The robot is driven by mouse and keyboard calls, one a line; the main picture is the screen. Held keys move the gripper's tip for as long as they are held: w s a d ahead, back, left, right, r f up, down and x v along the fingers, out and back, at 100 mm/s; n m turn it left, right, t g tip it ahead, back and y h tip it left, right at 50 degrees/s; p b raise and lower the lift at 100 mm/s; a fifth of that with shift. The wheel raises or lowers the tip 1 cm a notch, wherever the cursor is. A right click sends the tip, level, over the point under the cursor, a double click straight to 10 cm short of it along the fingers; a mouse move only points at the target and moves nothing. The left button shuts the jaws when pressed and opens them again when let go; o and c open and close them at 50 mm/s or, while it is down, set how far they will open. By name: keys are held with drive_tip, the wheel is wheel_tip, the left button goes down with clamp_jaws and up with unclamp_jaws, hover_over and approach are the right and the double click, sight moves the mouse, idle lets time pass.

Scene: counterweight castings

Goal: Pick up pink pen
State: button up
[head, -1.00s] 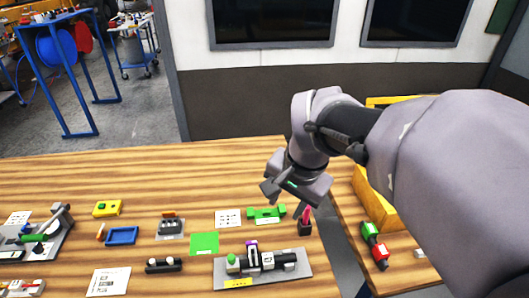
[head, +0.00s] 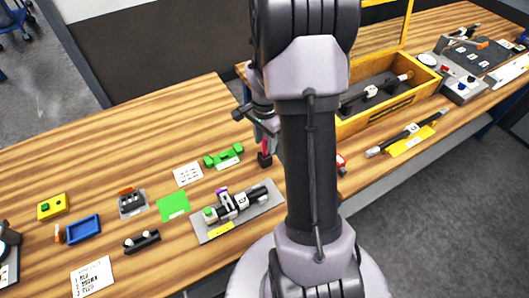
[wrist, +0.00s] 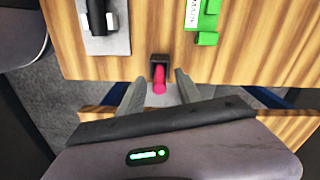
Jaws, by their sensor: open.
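The pink pen (wrist: 159,84) stands in a small dark holder (wrist: 158,62) near the table edge in the wrist view. In the head view the pen (head: 265,145) and its holder (head: 265,160) show just left of my arm, which hides part of that area. My gripper (wrist: 159,88) is open, with one finger on each side of the pen in the wrist view. The pen's end points towards the camera between the fingers. I cannot tell whether either finger touches it. In the head view the gripper (head: 266,135) is partly hidden behind my arm.
A green bracket (head: 224,156) lies left of the holder. A grey plate with a black fixture (head: 237,208) lies in front. A yellow-framed wooden box (head: 385,116) stands right on another table. A gap between tables (wrist: 262,97) shows in the wrist view.

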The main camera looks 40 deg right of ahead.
sight(265, 147)
wheel_tip(265, 147, down, 3)
drive_tip(key=shift+f, duration=0.1)
clamp_jaws()
